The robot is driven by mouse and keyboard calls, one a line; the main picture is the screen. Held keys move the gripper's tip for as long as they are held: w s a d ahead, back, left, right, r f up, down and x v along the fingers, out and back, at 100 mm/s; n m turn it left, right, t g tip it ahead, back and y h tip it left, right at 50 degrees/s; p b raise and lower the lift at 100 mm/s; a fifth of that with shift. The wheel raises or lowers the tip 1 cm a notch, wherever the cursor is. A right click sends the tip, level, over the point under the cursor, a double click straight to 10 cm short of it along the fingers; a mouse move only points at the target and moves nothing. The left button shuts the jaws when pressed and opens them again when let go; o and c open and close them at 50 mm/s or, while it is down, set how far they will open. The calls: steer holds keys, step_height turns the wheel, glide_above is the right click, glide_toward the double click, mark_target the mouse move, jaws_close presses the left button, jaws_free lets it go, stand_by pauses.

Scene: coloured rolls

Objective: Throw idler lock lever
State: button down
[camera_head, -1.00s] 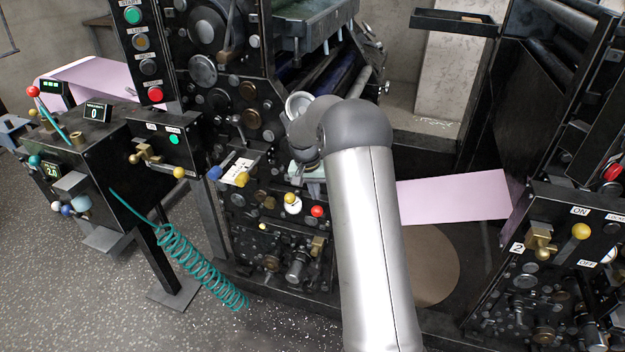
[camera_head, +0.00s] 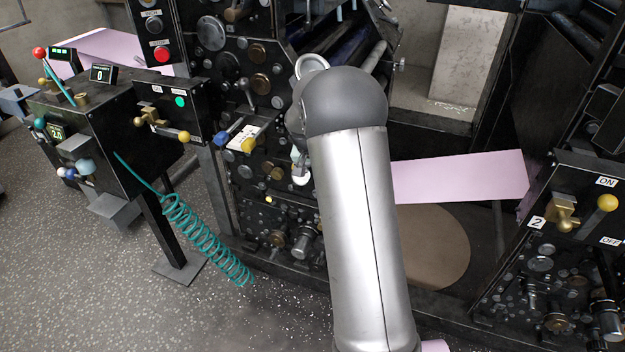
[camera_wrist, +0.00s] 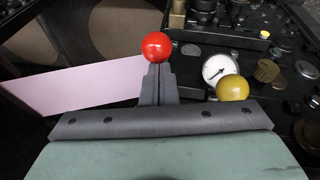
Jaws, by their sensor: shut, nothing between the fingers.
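A red ball-ended knob (camera_wrist: 156,47) stands just beyond the shut fingertips of my gripper (camera_wrist: 158,72) in the wrist view. The fingers appear very close to it; whether they touch cannot be told. A yellow ball knob (camera_wrist: 232,88) is to the right of the fingers, in front of a white dial gauge (camera_wrist: 220,70). No label shows which knob belongs to the idler lock lever. In the head view, my arm hides the red knob and most of my gripper. The gauge (camera_head: 300,177) shows at the arm's left edge.
A pink web (camera_head: 460,176) runs right of my arm, and also shows left in the wrist view (camera_wrist: 75,90). A yellow-knobbed lever (camera_head: 248,145) sits on a white plate left of my arm. A console (camera_head: 110,125) with a coiled teal hose (camera_head: 205,240) stands at left.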

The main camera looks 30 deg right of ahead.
steer(key=shift+s+a+f+t+h+b, duration=0.35)
steer(key=shift+f+b, duration=0.35)
steer(key=shift+b, duration=0.4)
steer(key=shift+s+a, duration=0.25)
steer(key=shift+s, duration=0.2)
steer(key=shift+a, duration=0.1)
steer(key=p+v, duration=0.3)
steer(key=v, duration=0.7)
steer(key=shift+s+a, duration=0.25)
